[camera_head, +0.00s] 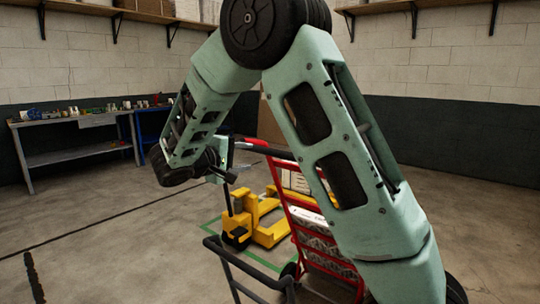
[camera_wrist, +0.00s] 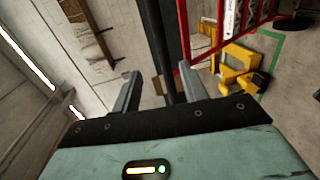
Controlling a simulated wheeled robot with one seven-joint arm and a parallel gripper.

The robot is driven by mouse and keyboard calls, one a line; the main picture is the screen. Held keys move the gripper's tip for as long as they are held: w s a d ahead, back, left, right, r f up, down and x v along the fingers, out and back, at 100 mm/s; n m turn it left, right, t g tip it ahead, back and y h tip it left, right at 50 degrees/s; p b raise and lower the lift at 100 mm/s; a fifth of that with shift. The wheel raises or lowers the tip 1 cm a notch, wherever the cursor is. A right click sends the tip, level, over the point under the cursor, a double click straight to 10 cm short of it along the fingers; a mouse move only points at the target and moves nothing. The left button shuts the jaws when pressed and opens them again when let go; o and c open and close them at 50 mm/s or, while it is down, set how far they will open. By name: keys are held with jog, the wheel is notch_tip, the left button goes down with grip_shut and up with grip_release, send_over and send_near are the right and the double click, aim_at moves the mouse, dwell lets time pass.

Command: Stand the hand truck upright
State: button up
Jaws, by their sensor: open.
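The hand truck (camera_head: 278,182) has a red frame and stands leaning, partly hidden behind my arm in the head view. White and patterned boxes (camera_head: 318,243) show against its frame. My gripper (camera_head: 226,168) is near the upper left end of the red frame. In the wrist view, my gripper (camera_wrist: 162,84) is open, with a dark bar (camera_wrist: 168,40) showing between the fingers. I cannot tell whether the fingers touch it. The red frame (camera_wrist: 200,58) is just right of the right finger.
A yellow pallet jack (camera_head: 265,232) stands behind the hand truck, by green floor lines (camera_head: 210,226). A cluttered workbench (camera_head: 75,125) is along the left wall. Wall shelves (camera_head: 150,15) are high up. The floor at left is clear.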

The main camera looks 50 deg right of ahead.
aim_at(276, 154)
jog(key=d+f, duration=0.1)
jog(key=d, duration=0.4)
jog(key=d+p, duration=0.1)
jog(key=d, duration=0.4)
jog(key=w+d+f+p, duration=0.1)
jog(key=d, duration=0.4)
jog(key=shift+d+f, duration=0.25)
jog(key=shift+f, duration=0.1)
